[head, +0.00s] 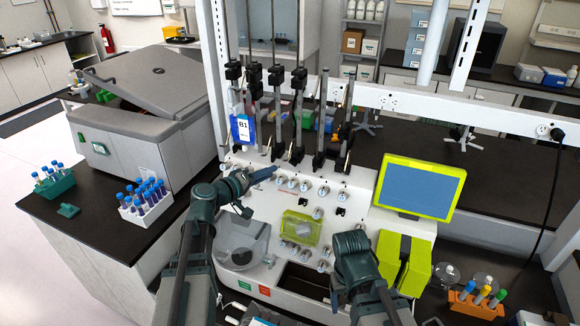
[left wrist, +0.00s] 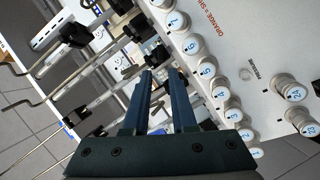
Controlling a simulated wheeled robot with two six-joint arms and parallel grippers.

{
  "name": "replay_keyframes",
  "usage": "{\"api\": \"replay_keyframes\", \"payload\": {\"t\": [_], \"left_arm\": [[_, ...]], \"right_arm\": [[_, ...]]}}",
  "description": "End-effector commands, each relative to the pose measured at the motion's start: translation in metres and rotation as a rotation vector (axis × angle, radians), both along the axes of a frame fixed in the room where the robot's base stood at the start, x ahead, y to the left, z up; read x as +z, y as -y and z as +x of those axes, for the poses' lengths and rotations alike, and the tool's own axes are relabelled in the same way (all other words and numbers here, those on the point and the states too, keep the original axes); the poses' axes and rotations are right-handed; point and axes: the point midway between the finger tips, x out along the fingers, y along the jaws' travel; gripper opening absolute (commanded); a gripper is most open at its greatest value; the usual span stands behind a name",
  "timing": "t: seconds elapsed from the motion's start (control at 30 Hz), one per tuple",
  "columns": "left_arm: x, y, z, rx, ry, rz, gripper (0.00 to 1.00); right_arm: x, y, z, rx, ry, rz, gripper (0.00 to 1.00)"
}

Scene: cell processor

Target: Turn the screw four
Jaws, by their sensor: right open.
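The screws are round, silvery, numbered knobs in a row on the white machine panel (head: 345,205). In the left wrist view, screw four (left wrist: 221,95) appears to be a middle knob of the row, to the right of my fingers; its digit is small. In the head view the numbers are too small to read. My left gripper (head: 272,172) is at the left end of the upper knob row. In the left wrist view its blue fingers (left wrist: 161,73) are parted, with nothing visible between them. My right gripper (head: 350,243) is over the lower panel, its fingers hidden.
Vertical rods with black clamps (head: 275,75) rise behind the panel, close to my left gripper. A yellow-framed screen (head: 418,190) stands right. A clear yellow cover (head: 300,228) and a clear bowl (head: 243,243) are on the panel. A centrifuge (head: 150,95) and tube racks stand left.

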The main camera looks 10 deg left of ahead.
Motion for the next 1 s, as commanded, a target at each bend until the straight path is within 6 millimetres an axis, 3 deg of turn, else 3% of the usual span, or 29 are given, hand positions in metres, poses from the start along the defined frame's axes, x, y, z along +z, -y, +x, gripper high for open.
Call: {"api": "replay_keyframes", "payload": {"t": [0.1, 0.4, 0.63, 0.97, 1.0], "left_arm": [[-0.007, 0.013, 0.026, -0.004, 0.000, -0.001, 0.25], [-0.016, 0.039, 0.068, -0.002, 0.000, 0.001, 0.25], [-0.019, 0.048, 0.081, -0.001, 0.000, 0.000, 0.25], [-0.019, 0.049, 0.082, -0.001, 0.000, 0.000, 0.25], [-0.019, 0.049, 0.082, -0.001, 0.000, 0.000, 0.20]], "right_arm": [[-0.007, 0.000, 0.000, 0.001, 0.000, 0.000, 0.72], [-0.016, 0.000, 0.000, 0.004, 0.000, -0.001, 0.72], [-0.019, 0.000, 0.000, 0.004, 0.000, -0.001, 0.72], [-0.019, 0.000, 0.000, 0.004, 0.000, -0.001, 0.72], [-0.019, 0.000, 0.000, 0.004, 0.000, -0.001, 0.72]]}}
